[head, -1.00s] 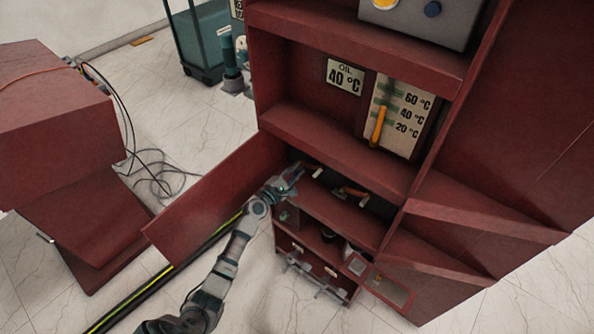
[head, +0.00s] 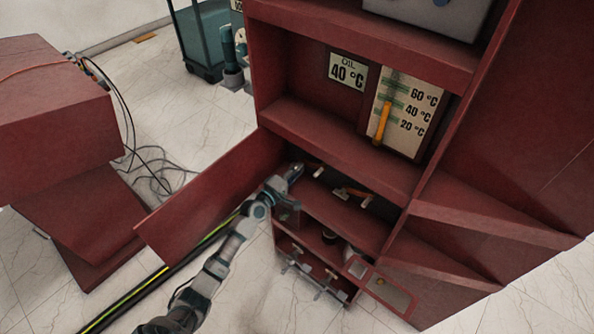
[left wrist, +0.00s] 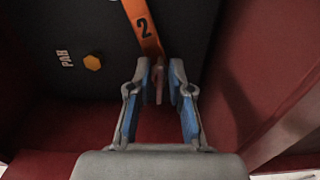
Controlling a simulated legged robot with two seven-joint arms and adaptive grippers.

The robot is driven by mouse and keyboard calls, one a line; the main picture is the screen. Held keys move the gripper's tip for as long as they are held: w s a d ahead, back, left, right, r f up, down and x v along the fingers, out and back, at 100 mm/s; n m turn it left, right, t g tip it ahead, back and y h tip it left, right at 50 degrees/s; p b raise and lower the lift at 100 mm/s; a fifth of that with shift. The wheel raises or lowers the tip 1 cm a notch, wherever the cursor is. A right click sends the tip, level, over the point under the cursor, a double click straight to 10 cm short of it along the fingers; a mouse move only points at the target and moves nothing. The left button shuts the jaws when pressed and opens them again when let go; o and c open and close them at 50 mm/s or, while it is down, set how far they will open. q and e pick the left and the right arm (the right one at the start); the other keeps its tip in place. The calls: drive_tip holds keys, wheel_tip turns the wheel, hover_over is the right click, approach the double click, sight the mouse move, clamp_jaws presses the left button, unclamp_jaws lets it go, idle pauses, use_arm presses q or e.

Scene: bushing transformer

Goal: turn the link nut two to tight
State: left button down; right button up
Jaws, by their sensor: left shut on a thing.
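My left gripper (head: 293,173) reaches into the open red compartment in the head view. In the left wrist view its blue-padded fingers (left wrist: 166,82) close around a thin copper-brown piece (left wrist: 158,84), which I take as link nut two. An orange hex nut (left wrist: 92,62) labelled "PAR" sits to the left on the dark panel. My right gripper is in neither view.
An open red door (head: 205,202) stands left of the compartment, beside my left arm. A red wall (left wrist: 265,70) rises close on the right in the left wrist view.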

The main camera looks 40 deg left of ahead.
use_arm(q)
drive_tip(key=shift+d+f, duration=0.3)
drive_tip(key=shift+f, duration=0.1)
drive_tip(key=c, duration=1.3)
unclamp_jaws()
drive_tip(key=shift+r, duration=0.1)
drive_tip(key=shift+r, duration=0.1)
drive_tip(key=shift+s+a, duration=0.1)
drive_tip(key=s, duration=0.7)
drive_tip(key=s+a, duration=0.1)
drive_tip(key=s, duration=0.3)
drive_tip(key=shift+s, duration=0.35)
